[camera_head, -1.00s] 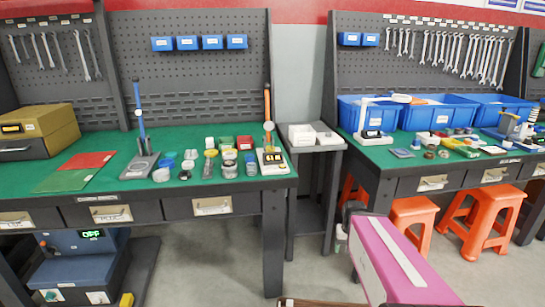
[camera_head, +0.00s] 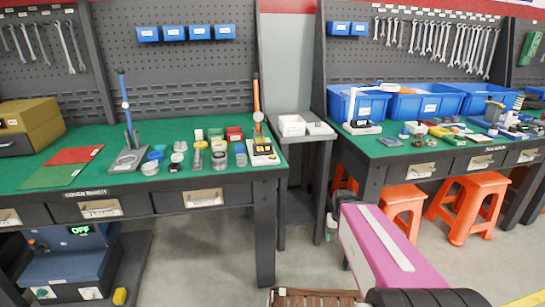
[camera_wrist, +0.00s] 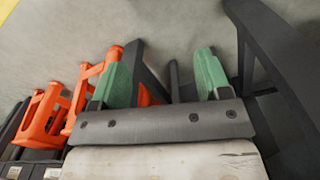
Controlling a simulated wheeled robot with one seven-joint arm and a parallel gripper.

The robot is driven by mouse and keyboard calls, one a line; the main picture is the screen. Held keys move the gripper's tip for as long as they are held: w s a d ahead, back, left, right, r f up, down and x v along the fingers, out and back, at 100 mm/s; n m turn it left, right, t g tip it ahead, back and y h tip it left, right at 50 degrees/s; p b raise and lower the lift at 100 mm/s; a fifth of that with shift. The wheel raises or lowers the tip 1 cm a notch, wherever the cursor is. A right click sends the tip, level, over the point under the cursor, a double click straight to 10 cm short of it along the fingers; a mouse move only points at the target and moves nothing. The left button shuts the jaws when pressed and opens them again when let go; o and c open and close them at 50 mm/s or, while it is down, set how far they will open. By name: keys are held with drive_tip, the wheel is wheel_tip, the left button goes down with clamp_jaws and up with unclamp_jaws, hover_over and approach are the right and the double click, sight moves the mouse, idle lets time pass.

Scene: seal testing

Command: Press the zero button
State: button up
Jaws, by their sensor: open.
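No button marked zero can be made out at this size. A gauge stand with an orange post (camera_head: 257,97) and a lit yellow display (camera_head: 262,150) stands at the right front corner of the left green bench. A second stand with a blue post (camera_head: 125,100) is further left on that bench. A white device with a small dark display (camera_head: 362,126) sits on the right bench. My gripper (camera_wrist: 164,76) shows in the wrist view with its two green fingertips apart and nothing between them. It points toward the floor and bench legs, away from these devices.
Several small cans and parts (camera_head: 200,155) crowd the left bench beside the orange-post stand. A narrow grey side table (camera_head: 308,130) fills the gap between the benches. Orange stools (camera_head: 468,190) stand under the right bench.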

clamp_jaws()
idle(1.5)
